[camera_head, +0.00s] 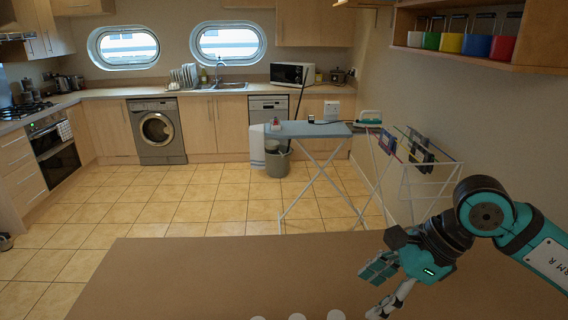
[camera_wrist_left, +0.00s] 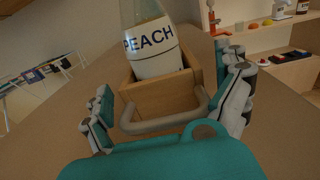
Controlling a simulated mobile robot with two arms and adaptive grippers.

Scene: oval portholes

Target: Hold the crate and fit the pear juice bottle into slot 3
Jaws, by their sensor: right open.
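A small wooden crate (camera_wrist_left: 165,98) with a rounded handle (camera_wrist_left: 165,122) is in the left wrist view. A bottle (camera_wrist_left: 152,45) with a white label reading PEACH stands in it. The fingers of my left gripper (camera_wrist_left: 172,112) are spread wide to either side of the handle, with nothing seen pinched between them. My left gripper is outside the head view. My right gripper (camera_head: 378,291) is open and empty above the right part of the brown table (camera_head: 200,280). I see no bottle labelled pear, and the slot numbers are not visible.
Several pale round tops (camera_head: 297,317) are cut off at the head view's bottom edge. The visible tabletop is otherwise clear. In the left wrist view, a shelf (camera_wrist_left: 270,38) with small items stands behind. An ironing board (camera_head: 310,130) and drying rack (camera_head: 420,165) stand beyond the table.

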